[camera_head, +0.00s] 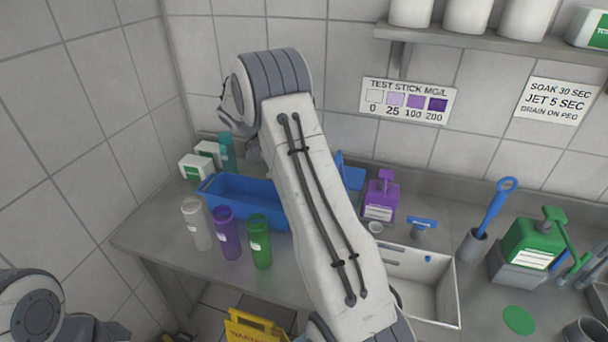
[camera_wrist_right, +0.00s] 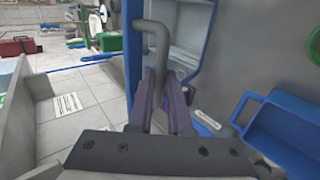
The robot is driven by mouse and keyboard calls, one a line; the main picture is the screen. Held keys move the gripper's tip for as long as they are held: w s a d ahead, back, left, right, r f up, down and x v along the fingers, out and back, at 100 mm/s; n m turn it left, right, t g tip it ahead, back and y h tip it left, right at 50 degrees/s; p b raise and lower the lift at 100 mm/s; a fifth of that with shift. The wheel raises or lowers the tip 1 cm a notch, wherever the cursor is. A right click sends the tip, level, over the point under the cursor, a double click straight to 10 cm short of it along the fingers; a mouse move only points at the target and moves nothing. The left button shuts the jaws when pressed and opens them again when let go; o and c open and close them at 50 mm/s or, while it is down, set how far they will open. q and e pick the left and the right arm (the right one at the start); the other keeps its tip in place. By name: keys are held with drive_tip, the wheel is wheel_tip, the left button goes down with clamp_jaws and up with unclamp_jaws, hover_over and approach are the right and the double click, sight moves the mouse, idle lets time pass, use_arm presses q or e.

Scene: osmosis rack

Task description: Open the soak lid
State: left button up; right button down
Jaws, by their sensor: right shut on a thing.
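In the right wrist view, my right gripper (camera_wrist_right: 161,88) is shut on a bent grey handle (camera_wrist_right: 150,40). The handle stands beside the blue-edged side of an open-looking box (camera_wrist_right: 198,50) with a pale inside. Whether that blue side is the soak lid, and how far it is raised, I cannot tell. In the head view, part of a blue box (camera_head: 353,179) shows behind my right arm, with a thin blue panel (camera_head: 339,161) standing up at its left. My right gripper is hidden there. My left arm shows at the lower left, with its gripper out of view.
A blue tub (camera_head: 262,198) stands left of my right arm, with white, purple and green bottles (camera_head: 259,242) before it. A yellow warning sign (camera_head: 250,328) stands below the counter.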

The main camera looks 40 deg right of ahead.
drive_tip(key=shift+s+f, duration=0.15)
drive_tip(key=shift+f, duration=0.2)
drive_tip(key=c, duration=1.2)
unclamp_jaws()
drive_tip(key=o, duration=0.4)
drive_tip(key=shift+d, duration=0.15)
drive_tip(key=shift+c, duration=0.2)
drive_tip(key=shift+r, duration=0.1)
drive_tip(key=shift+r, duration=0.1)
drive_tip(key=b+v, duration=0.1)
drive_tip(key=v, duration=0.9)
drive_tip(key=shift+w+b, duration=0.25)
drive_tip(key=shift+b, duration=0.1)
drive_tip(key=shift+a, duration=0.25)
